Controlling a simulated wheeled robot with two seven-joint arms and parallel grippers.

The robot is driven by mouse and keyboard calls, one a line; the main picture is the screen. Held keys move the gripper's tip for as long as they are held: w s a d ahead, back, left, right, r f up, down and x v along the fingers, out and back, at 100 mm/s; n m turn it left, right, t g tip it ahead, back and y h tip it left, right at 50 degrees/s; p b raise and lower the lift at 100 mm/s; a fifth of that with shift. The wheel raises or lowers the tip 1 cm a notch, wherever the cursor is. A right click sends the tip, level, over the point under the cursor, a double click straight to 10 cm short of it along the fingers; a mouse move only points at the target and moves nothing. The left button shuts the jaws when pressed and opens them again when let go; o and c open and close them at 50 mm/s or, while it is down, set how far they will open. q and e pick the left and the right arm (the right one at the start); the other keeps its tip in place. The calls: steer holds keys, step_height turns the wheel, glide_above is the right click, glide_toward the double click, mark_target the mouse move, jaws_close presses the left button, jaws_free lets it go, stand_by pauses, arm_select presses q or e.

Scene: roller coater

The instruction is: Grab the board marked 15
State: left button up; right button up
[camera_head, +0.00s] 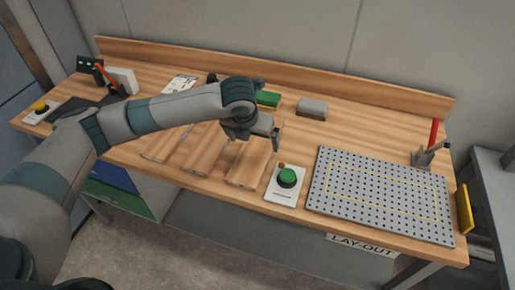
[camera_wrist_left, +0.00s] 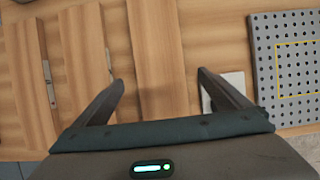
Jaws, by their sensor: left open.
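Several wooden boards lie side by side on the workbench, much the same colour as its top. In the head view I make out a left board (camera_head: 166,143), a middle board (camera_head: 204,152) and a right board (camera_head: 248,168). No number is readable on any of them, so I cannot tell which is marked 15. My left gripper (camera_head: 254,143) is open above the right board. In the left wrist view the right board (camera_wrist_left: 155,50) runs between the open fingers (camera_wrist_left: 161,82), apparently below them and not held. My right gripper is not in view.
A white box with a green button (camera_head: 287,177) stands close right of the boards. A perforated grey plate (camera_head: 380,195) lies farther right. A green block (camera_head: 268,99) and a grey block (camera_head: 312,107) lie behind. The bench (camera_head: 365,120) has clear space at the back right.

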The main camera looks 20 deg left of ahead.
mark_target(257, 147)
arm_select(q)
steer(key=shift+w+f+p, duration=0.2)
steer(key=shift+f+p, duration=0.15)
steer(key=shift+p+x, duration=0.8)
steer(key=shift+x, duration=1.4)
steer(key=shift+w, duration=0.1)
steer(key=c, duration=1.4)
steer(key=shift+o, duration=0.2)
steer(key=shift+r, duration=0.1)
steer(key=shift+w+r+b, duration=0.1)
steer(key=shift+r+b, duration=0.25)
steer(key=shift+r, duration=0.15)
steer(key=r, duration=0.1)
steer(key=r+b, duration=0.1)
steer(key=r, duration=0.1)
steer(key=shift+s+d+r+b, duration=0.15)
steer(key=shift+s+d+b, duration=0.15)
steer(key=shift+d, duration=0.1)
steer(key=s+d+r+b, duration=0.3)
steer(key=s+d+r, duration=0.3)
steer(key=d, duration=0.2)
steer(key=shift+s+d+r, duration=0.15)
steer(key=shift+d+r, duration=0.15)
steer(key=shift+d, duration=0.05)
